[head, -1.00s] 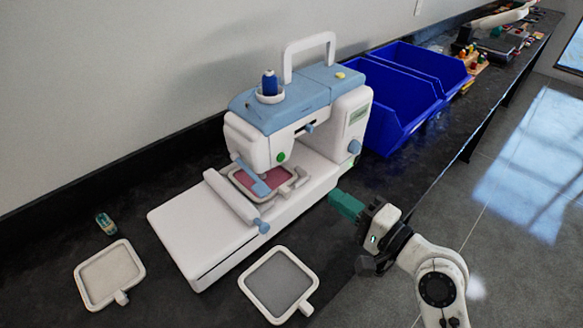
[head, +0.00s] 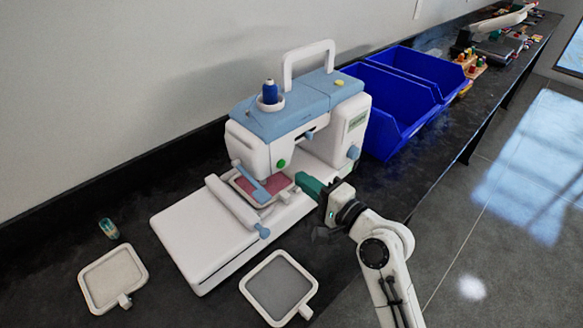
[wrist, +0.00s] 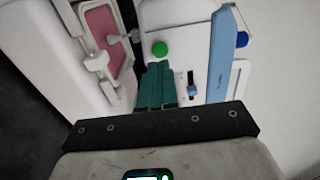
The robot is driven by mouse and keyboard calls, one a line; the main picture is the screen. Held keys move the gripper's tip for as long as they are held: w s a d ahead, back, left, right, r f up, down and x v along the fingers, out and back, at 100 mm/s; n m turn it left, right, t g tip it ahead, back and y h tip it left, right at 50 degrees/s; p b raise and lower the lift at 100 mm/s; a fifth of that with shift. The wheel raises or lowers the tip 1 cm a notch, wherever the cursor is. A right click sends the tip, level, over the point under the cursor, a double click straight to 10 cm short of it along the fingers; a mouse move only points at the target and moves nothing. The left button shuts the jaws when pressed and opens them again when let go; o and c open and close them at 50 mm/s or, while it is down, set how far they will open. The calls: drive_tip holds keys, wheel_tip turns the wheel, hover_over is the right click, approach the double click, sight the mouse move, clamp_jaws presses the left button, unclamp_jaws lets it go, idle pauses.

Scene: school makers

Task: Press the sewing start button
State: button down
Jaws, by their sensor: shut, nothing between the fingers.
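The white and light-blue sewing machine (head: 300,112) stands on the dark bench. Its round green button (head: 281,164) is on the front of the head, above the hoop; it also shows in the wrist view (wrist: 160,49). A hoop with pink fabric (head: 262,188) is mounted under the head. My gripper (head: 300,180) has green fingers, shut and empty. It is in front of the machine, right of and below the button in the head view. In the wrist view my fingertips (wrist: 161,64) point at the button, just short of its lower edge; whether they touch it is unclear.
Two blue bins (head: 395,115) stand right of the machine. A hoop with grey fabric (head: 279,287) lies in front, and a hoop with pale fabric (head: 112,278) lies at left, near a small thread spool (head: 109,228). A white handle (head: 308,52) rises above the machine.

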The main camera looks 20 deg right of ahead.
sight(282, 165)
drive_tip(key=shift+p+x, duration=0.35)
drive_tip(key=shift+x, duration=2)
